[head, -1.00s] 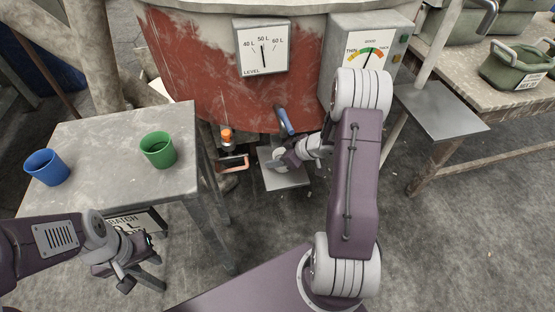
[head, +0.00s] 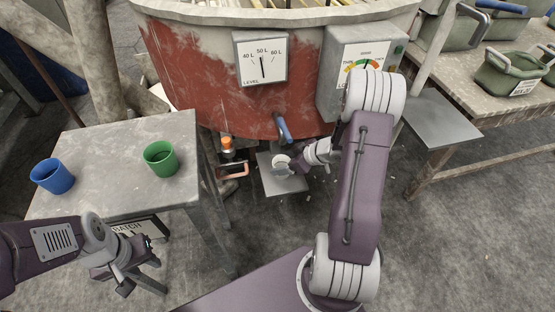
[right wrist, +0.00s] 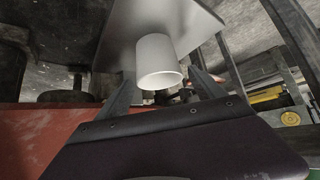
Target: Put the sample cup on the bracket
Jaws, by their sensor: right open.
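The white sample cup (head: 282,165) stands on the grey bracket plate (head: 284,185) under the drum in the head view. In the right wrist view the cup (right wrist: 158,62) shows against the plate (right wrist: 190,20), between and beyond my fingers. My right gripper (head: 300,160) is open at the cup's right side; its fingers also show in the right wrist view (right wrist: 163,90), apart from each other. I cannot tell whether either touches the cup. My left gripper (head: 140,283) is open and empty in front of the side table.
A blue cup (head: 52,176) and a green cup (head: 161,159) stand on the side table (head: 110,195). A blue-handled valve (head: 283,127) hangs just above the bracket. The red drum (head: 200,75) and gauge box (head: 350,100) crowd the right arm.

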